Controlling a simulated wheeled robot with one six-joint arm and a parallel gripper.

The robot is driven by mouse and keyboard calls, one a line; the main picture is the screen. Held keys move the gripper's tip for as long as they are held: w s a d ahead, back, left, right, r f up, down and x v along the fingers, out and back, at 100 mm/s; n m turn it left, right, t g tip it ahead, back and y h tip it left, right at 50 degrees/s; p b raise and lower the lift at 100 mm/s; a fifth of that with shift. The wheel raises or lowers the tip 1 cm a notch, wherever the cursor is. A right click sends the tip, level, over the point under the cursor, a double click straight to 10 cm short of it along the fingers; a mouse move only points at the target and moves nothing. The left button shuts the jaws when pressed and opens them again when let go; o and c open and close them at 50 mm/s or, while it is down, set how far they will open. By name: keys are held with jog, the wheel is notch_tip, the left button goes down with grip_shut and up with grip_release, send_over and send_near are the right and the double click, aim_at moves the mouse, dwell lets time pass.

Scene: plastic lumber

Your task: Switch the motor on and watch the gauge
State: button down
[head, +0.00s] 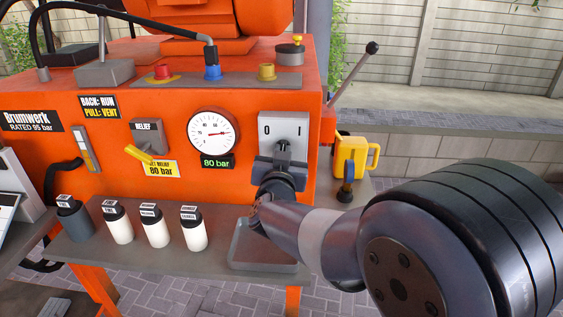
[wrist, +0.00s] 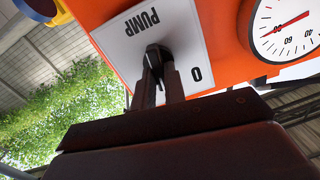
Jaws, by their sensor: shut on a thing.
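The grey motor switch plate (head: 270,130), marked 0 and I, is on the front of the orange machine. Its dark knob (wrist: 157,50) shows in the wrist view, where the plate reads PUMP. My gripper (head: 283,151) is shut on the knob; it also shows in the wrist view (wrist: 161,72). The fingers hide much of the knob, so I cannot tell its setting. The round white gauge (head: 212,132) is left of the switch, its red needle pointing right. The green readout (head: 217,162) below shows 80 bar.
Several bottles (head: 155,226) and a grey tray (head: 262,245) stand on the shelf below. A yellow jug (head: 352,157) is right of the machine, near my arm.

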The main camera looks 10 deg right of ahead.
jog(key=m+b, duration=0.3)
jog(key=m, duration=0.2)
jog(key=shift+d+f, duration=0.1)
jog(key=shift+f, duration=0.05)
jog(key=shift+m, duration=0.4)
jog(key=c, duration=1.5)
grip_release()
jog(key=shift+o, duration=0.2)
jog(key=shift+s, duration=0.1)
jog(key=p+v, duration=0.1)
jog(key=v, duration=0.9)
jog(key=shift+s, duration=0.4)
jog(key=shift+w, duration=0.1)
